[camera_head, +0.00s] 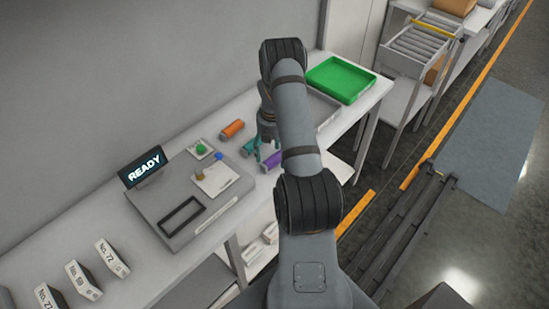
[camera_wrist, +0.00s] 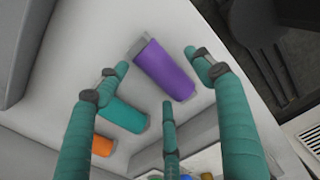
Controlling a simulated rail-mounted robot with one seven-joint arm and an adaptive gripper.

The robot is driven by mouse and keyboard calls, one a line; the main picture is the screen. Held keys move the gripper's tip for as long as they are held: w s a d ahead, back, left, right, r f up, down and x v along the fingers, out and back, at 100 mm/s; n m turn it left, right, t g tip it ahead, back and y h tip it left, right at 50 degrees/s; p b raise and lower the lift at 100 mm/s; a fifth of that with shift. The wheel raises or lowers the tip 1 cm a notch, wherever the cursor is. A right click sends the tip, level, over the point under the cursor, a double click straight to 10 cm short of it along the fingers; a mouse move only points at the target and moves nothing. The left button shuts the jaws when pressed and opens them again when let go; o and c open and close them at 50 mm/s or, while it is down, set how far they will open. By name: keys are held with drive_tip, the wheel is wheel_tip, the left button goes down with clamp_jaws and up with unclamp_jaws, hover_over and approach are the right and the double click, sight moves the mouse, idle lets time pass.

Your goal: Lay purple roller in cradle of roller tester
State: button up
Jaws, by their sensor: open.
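The purple roller (camera_wrist: 165,70) lies on the bench in the wrist view, between and beyond my spread fingertips. A small part of it shows in the head view (camera_head: 271,160) beside my fingers. My gripper (camera_wrist: 158,68) is open and empty, with its teal fingers around the roller's outline; contact cannot be told. In the head view my gripper (camera_head: 266,153) is low over the bench, right of the roller tester (camera_head: 150,203). The tester has a black-framed rectangular recess (camera_head: 177,211), apparently the cradle, which looks empty. Its screen (camera_head: 142,167) reads READY.
A teal roller (camera_wrist: 122,115) and an orange roller (camera_wrist: 102,145) lie near the purple one. A green tray (camera_head: 342,79) and a grey tray (camera_head: 325,106) stand farther along the bench. Numbered white blocks (camera_head: 82,280) stand at the lower left.

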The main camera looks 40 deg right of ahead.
drive_tip(key=c, duration=0.3)
drive_tip(key=c, duration=1.1)
drive_tip(key=shift+c, duration=0.4)
